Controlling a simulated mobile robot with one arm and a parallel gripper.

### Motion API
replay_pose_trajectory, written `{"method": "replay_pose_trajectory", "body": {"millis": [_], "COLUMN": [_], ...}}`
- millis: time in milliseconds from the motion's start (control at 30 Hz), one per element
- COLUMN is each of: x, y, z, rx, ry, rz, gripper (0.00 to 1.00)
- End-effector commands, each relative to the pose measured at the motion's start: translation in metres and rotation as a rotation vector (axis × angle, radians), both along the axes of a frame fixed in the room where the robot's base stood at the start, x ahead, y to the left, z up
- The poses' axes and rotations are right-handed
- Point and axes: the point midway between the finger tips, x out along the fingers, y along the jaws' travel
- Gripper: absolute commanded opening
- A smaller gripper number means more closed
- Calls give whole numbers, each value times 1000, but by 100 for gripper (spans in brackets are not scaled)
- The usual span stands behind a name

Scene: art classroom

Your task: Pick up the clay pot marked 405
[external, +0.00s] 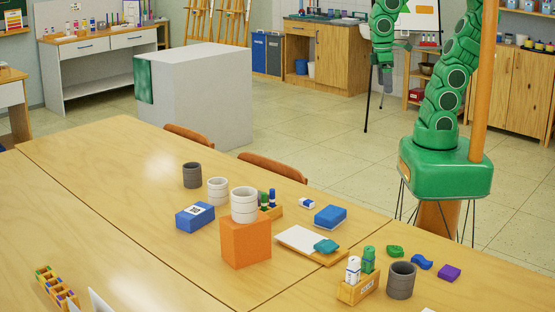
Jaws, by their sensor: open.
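Several round pots stand on the long wooden table (110,215). A dark grey pot (192,176) is at the back left, with a white pot (218,191) beside it. Another white pot (244,208) stands upright on an orange block (246,243). A grey pot (401,281) is at the front right. I cannot read the number 405 on any of them. My gripper (384,82) hangs pointing down at the upper right, open and empty, well above and away from the pots. Its fingers are small in this view.
Blue boxes (195,217) (330,217), a board with a teal piece (301,240), a holder with bottles (358,290) and coloured lumps (421,262) crowd the pots. The table's left part is mostly clear. Chair backs (272,167) line its far edge.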

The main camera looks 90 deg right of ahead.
Motion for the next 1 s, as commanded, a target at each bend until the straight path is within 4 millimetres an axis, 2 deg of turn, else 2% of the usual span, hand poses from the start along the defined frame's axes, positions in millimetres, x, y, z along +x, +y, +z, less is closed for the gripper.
{"method": "replay_pose_trajectory", "body": {"millis": [200, 600, 1000], "x": [71, 198, 319], "y": [-16, -42, -56], "z": [-11, -36, -69], "rx": [-45, -112, -139], "ry": [-108, -316, -523], "rz": [-5, 14, 68], "gripper": [95, 95, 95]}}
